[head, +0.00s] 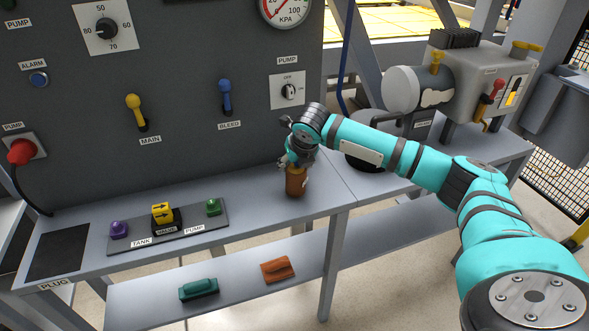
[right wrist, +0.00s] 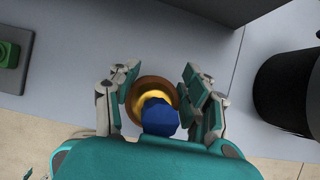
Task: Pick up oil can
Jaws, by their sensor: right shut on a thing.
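In the right wrist view the can (right wrist: 153,92) shows from above, with a brown rim, a yellow top and a blue cap. My right gripper (head: 291,165) comes down over it from above, its fingers shut on either side of the can; the fingers also show in the right wrist view (right wrist: 156,100). The gripper hides the can's upper part in the head view. My left gripper is not in view.
A tray (head: 190,231) with purple, yellow and green pieces lies left on the shelf. A teal block (head: 199,288) and an orange block (head: 277,269) lie on the lower shelf. The control panel (head: 190,75) rises behind. A pump unit (head: 470,85) stands right.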

